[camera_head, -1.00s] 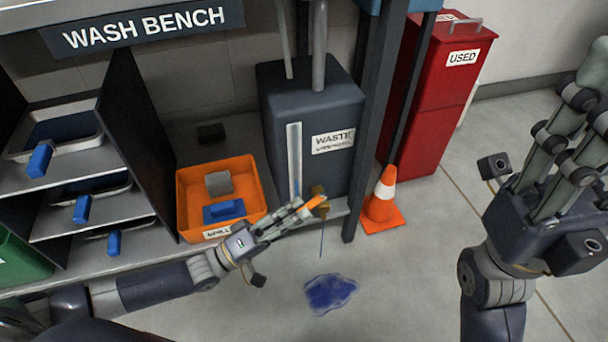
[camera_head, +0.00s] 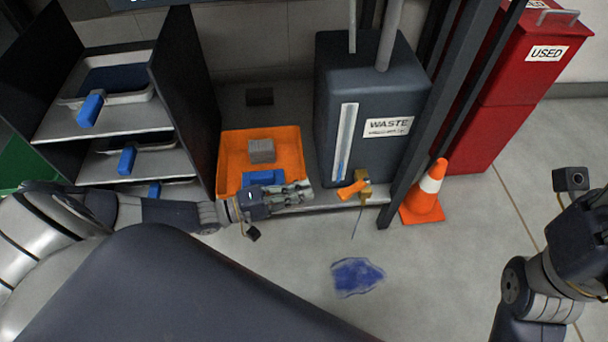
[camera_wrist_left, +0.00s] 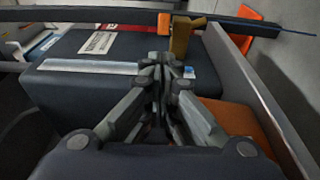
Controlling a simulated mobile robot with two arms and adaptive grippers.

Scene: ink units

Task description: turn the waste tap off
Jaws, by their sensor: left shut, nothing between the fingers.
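The waste tap (camera_head: 364,183) is a small brass body at the foot of the dark waste tank (camera_head: 372,95). Its orange lever (camera_head: 351,190) points left and slightly down, across the front of the shelf. A thin dark blue line (camera_head: 356,221) hangs below the tap. My left gripper (camera_head: 307,191) is shut and empty, left of the lever, with a gap between them. In the left wrist view my shut fingers (camera_wrist_left: 165,68) point toward the brass tap (camera_wrist_left: 181,38). My right gripper's base (camera_head: 585,240) is at the right edge; its fingers are out of frame.
An orange tray (camera_head: 288,138) with a grey block (camera_head: 262,151) and a blue block (camera_head: 263,179) lies behind my left gripper. A dark post (camera_head: 438,110), a traffic cone (camera_head: 425,196) and a red bin (camera_head: 502,110) stand right of the tank. A blue puddle (camera_head: 357,276) lies on the floor.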

